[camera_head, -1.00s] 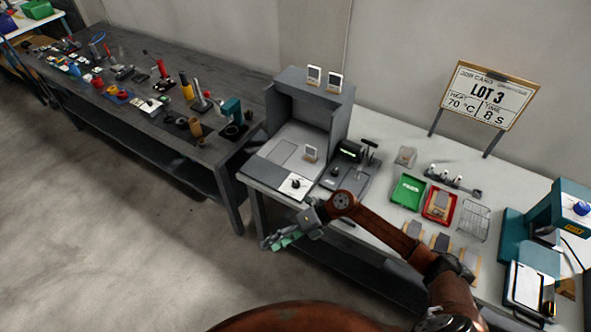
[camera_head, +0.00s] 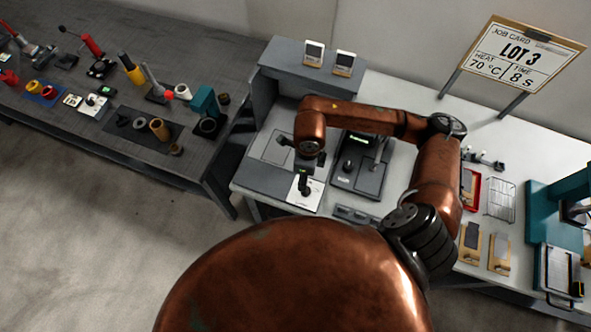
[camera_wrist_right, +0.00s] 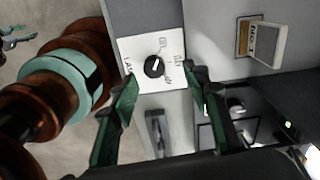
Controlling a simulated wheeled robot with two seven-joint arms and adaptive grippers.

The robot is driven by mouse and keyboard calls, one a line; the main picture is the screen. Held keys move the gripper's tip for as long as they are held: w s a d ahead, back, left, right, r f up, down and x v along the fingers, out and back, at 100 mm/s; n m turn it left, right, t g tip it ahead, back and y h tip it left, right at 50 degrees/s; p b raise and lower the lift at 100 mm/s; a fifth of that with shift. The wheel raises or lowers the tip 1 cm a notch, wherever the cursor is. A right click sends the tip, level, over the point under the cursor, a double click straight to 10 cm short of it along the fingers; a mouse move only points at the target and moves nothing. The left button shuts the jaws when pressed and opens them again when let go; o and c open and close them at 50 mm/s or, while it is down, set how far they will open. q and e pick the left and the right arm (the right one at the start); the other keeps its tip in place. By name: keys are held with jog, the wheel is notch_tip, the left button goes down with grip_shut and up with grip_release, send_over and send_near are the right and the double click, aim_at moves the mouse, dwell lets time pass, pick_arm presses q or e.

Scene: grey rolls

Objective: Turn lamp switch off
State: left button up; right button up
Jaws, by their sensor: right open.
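The lamp switch is a black knob on a white plate (camera_head: 316,197) at the front edge of the grey booth. In the right wrist view the knob (camera_wrist_right: 154,67) sits on the plate marked LAMP, with a pale pointer mark on it. My right gripper (camera_wrist_right: 160,82) is open, its two green fingers spread to either side of the knob, not closed on it. In the head view my right gripper (camera_head: 304,181) is over the plate and partly hides it. A small gripper-like shape at the upper left of the wrist view may be my left gripper (camera_wrist_right: 16,40); its fingers are unclear.
A dark device (camera_head: 360,166) stands right of the switch. Two small framed cards stand on the booth's top (camera_head: 310,76). A red tray (camera_head: 470,189) and a wire rack (camera_head: 500,200) lie further right. A second bench (camera_head: 120,130) with several tools is at left.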

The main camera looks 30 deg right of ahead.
aim_at(307, 192)
jog(key=s+f, duration=0.4)
jog(key=shift+f, duration=0.1)
jog(key=w+f, duration=0.2)
jog(key=w, duration=0.1)
jog(key=shift+a+f, duration=0.15)
jog(key=shift+f, duration=0.2)
jog(key=shift+s+r, duration=0.15)
jog(key=shift+s, duration=0.2)
jog(key=shift+s+r, duration=0.15)
jog(key=shift+s, duration=0.2)
jog(key=shift+c, duration=0.9)
jog(key=shift+w+f, duration=0.25)
jog(key=shift+w, duration=0.3)
jog(key=c, duration=0.5)
jog(key=shift+s+r, duration=0.15)
jog(key=shift+s, duration=0.1)
jog(key=c, duration=0.3)
jog(key=shift+w, duration=0.1)
jog(key=shift+c, duration=0.9)
jog(key=shift+f+n+b, duration=0.2)
jog(key=shift+n+b, duration=0.1)
jog(key=shift+b, duration=0.25)
pick_arm(q)
jog(key=shift+s+f, duration=0.7)
jog(key=shift+s, duration=0.3)
pick_arm(e)
jog(key=shift+r, duration=0.15)
